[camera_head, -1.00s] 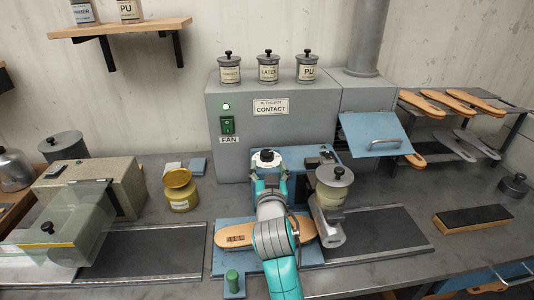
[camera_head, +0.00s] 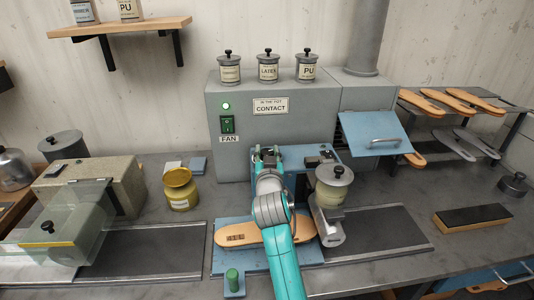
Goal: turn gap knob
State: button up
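A blue machine (camera_head: 290,262) stands on the bench, with an upright blue plate (camera_head: 293,158) at its back. A sandal sole (camera_head: 232,236) lies across its bed, partly behind my arm. My gripper (camera_head: 266,153) is at the upper left of the plate, pointing away from the camera. Its fingers are small and mostly hidden by my wrist, so I cannot tell their opening or whether they touch anything. I cannot pick out the gap knob for sure; it may be hidden behind my gripper. A lidded pot (camera_head: 333,186) stands on the machine's right side.
A grey extractor box (camera_head: 272,105) with a green fan switch (camera_head: 227,124) stands close behind. A yellow pot (camera_head: 180,190) is to the left. A clear guard (camera_head: 70,225) is further left. A dark belt (camera_head: 375,232) lies to the right.

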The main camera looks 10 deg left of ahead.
jog(key=c, duration=0.4)
jog(key=shift+o, duration=0.2)
jog(key=shift+n+g+y, duration=0.3)
jog(key=shift+n+y, duration=0.4)
jog(key=shift+y, duration=0.5)
jog(key=o, duration=1.2)
jog(key=shift+c, duration=0.2)
jog(key=v, duration=1.2)
